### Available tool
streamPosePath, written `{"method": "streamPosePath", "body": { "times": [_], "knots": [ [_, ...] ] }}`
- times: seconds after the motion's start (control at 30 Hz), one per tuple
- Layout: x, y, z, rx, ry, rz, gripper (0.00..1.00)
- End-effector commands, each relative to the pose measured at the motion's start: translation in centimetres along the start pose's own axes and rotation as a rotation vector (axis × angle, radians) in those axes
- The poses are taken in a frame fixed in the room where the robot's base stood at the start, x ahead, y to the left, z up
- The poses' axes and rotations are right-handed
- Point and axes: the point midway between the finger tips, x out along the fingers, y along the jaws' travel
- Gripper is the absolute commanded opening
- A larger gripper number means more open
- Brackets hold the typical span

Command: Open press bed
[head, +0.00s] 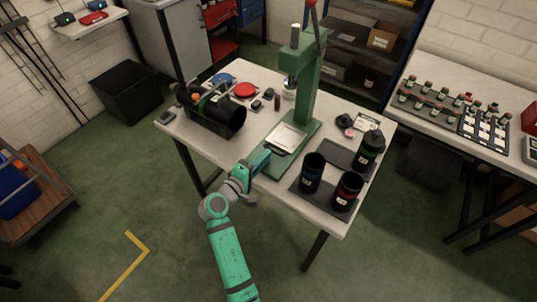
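The green arbor press (306,88) stands on the white table, with its ram above the bed and a red-tipped lever at the top. Its bed carries a pale square plate (286,138) on the green base. My arm reaches up from the bottom of the view. My gripper (259,163) is at the front left end of the press base, just short of the pale plate. Whether it touches the base or the bed cannot be told. Its fingers are too small and overlapped to show if they are open or shut.
Floor in front is clear.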

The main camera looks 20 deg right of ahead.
Motion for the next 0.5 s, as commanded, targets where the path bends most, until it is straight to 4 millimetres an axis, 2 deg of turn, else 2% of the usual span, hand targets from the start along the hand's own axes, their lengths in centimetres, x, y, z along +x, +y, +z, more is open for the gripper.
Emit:
{"method": "streamPosePath", "body": {
  "times": [0.1, 0.2, 0.5],
  "knots": [
    [1.7, 0.0, 0.1, 0.0, -0.003, 0.0, 0.17],
    [2.5, 0.0, 0.1, 0.0, -0.003, 0.0, 0.17],
    [3.1, 0.0, 0.2, 0.001, -0.003, 0.0, 0.17]
  ]
}}
